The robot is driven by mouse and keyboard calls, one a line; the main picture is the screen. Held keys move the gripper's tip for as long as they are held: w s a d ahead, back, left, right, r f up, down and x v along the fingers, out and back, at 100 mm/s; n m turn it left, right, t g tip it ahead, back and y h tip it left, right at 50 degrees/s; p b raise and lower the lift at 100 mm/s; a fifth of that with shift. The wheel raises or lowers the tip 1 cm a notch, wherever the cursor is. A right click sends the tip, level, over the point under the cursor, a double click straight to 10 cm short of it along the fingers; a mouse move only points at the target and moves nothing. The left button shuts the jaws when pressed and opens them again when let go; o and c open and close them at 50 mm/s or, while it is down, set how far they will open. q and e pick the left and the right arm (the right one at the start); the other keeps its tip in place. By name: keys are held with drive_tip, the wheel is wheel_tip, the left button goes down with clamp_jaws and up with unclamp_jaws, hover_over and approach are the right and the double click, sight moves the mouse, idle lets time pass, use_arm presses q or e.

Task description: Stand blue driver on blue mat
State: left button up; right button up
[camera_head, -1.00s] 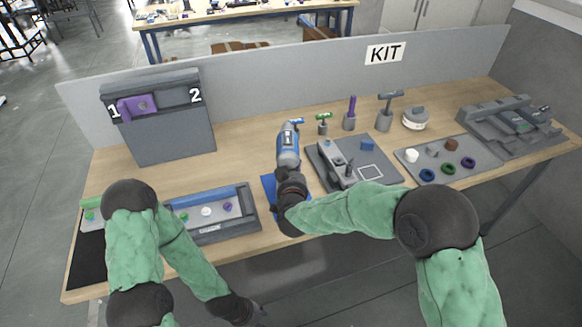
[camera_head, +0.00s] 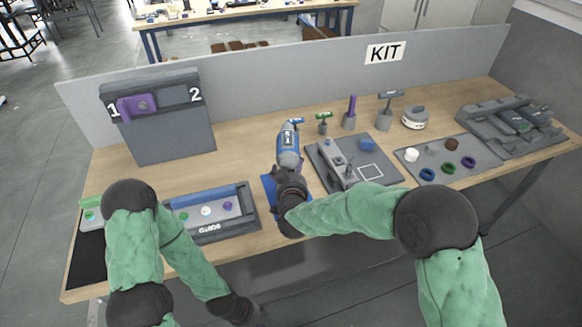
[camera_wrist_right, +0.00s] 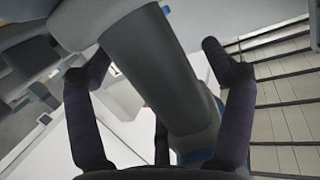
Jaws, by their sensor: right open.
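The blue driver (camera_head: 289,148) has a blue body and a dark grey handle. It stands over the blue mat (camera_head: 268,186), its body leaning slightly in the head view. My right gripper (camera_head: 288,178) is at the handle and hides the driver's lower end and much of the mat. In the right wrist view the grey handle (camera_wrist_right: 150,70) runs between the spread dark fingers of the right gripper (camera_wrist_right: 155,57), which is open. Whether the driver's base lies flat on the mat is hidden. My left arm hangs at the front edge; its dark end (camera_head: 238,310) is too unclear to judge.
A grey fixture (camera_head: 326,180) stands close right of the mat, and a tray labelled guide (camera_head: 240,226) close left. Behind are small upright tools, including a green-topped one (camera_head: 323,124). A panel numbered 1 and 2 (camera_head: 175,135) stands back left. Bare tabletop (camera_head: 240,150) lies left of the driver.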

drive_tip(key=v, duration=1.1)
drive_tip(key=shift+s+r, duration=0.2)
drive_tip(key=shift+s, duration=0.15)
drive_tip(key=shift+d, duration=0.1)
